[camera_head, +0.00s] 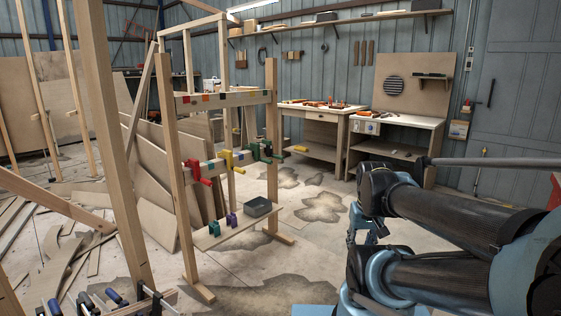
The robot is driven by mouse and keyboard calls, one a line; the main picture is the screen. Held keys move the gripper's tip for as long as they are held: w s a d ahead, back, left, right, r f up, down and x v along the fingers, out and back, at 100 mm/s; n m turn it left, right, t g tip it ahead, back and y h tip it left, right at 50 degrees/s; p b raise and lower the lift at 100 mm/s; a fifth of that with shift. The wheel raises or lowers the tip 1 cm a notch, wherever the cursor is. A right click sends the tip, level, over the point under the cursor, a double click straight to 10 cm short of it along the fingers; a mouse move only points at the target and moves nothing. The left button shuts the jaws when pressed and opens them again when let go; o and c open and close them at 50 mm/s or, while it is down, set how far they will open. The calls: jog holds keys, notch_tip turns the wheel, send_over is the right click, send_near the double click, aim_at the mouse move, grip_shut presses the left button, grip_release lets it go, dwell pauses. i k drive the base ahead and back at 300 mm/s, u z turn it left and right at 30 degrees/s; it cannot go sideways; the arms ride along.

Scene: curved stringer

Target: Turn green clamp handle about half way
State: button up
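The green clamp (262,151) sits at the right end of the middle rail of the wooden frame, by the right post. Its handle (279,158) sticks out at its right; its exact angle is too small to tell. A red clamp (198,172) and a yellow clamp (229,160) are on the same rail, to its left. My arm is folded at the right of the picture, well apart from the green clamp. I cannot make out my gripper in this view.
The frame's low shelf (213,236) holds a grey tray (257,207) and small green and purple clamps. A timber post (110,150) stands in the left foreground. Workbenches (322,118) line the back wall. Floor right of the frame is largely clear.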

aim_at(282, 157)
jog(key=i, duration=1)
